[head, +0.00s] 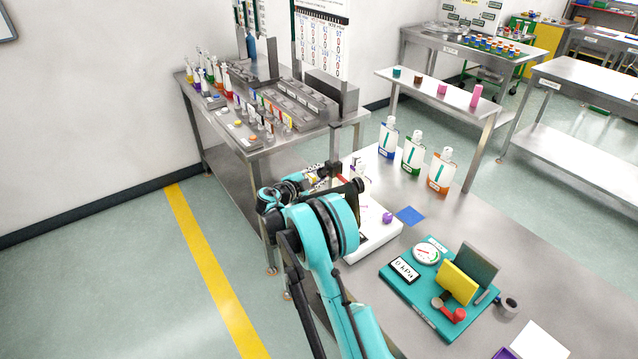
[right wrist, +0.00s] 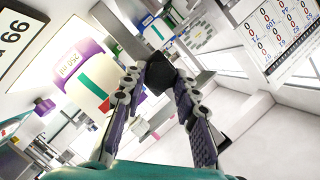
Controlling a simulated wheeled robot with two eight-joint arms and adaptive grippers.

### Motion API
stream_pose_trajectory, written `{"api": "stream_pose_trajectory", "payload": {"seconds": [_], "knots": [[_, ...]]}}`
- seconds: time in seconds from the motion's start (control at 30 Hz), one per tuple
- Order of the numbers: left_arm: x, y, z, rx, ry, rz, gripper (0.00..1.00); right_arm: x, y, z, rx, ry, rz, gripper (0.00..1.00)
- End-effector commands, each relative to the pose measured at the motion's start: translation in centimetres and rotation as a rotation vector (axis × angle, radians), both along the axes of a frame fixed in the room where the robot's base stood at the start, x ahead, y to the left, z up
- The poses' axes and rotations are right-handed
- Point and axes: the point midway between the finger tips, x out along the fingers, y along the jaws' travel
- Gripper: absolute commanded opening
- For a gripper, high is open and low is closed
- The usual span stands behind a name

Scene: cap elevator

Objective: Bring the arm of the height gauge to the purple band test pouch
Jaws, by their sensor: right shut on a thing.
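My right gripper (head: 326,175) is over the white base (head: 375,240) of the height gauge, and my arm hides much of the gauge. In the right wrist view its fingers (right wrist: 158,82) are shut on a black block, taken as the gauge's arm (right wrist: 160,73). The purple band test pouch (right wrist: 88,75) shows there, left of the fingertips, white with a purple band and a green stripe. In the head view the pouch is mostly hidden behind the gripper. I cannot tell whether the gauge arm touches it. My left gripper is out of view.
Pouches with blue (head: 387,140), green (head: 412,155) and orange (head: 440,172) bands stand behind the gauge. A blue square (head: 410,215) lies beside its base. A teal pressure-gauge board (head: 405,292) is nearer. A rack bench (head: 245,150) stands behind left.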

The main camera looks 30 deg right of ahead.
Motion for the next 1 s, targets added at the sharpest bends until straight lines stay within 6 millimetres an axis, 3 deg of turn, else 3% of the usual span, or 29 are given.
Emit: {"api": "stream_pose_trajectory", "payload": {"seconds": [0.1,0.4,0.43,0.47,0.8,1.0], "knots": [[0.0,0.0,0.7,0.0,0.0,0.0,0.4,0.0,0.0,1.5,-0.001,0.0,0.001,0.06],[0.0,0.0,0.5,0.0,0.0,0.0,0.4,0.0,0.0,1.5,-0.001,0.0,0.001,0.06],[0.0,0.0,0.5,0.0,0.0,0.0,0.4,0.0,0.0,1.5,0.0,0.0,0.0,0.32],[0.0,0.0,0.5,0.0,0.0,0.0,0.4,0.0,0.0,1.5,0.0,0.0,0.0,0.38],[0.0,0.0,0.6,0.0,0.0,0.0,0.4,-0.1,0.3,1.5,-0.001,0.0,0.001,0.38],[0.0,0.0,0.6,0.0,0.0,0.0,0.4,-1.1,2.9,2.2,0.0,0.001,0.004,0.38]]}}
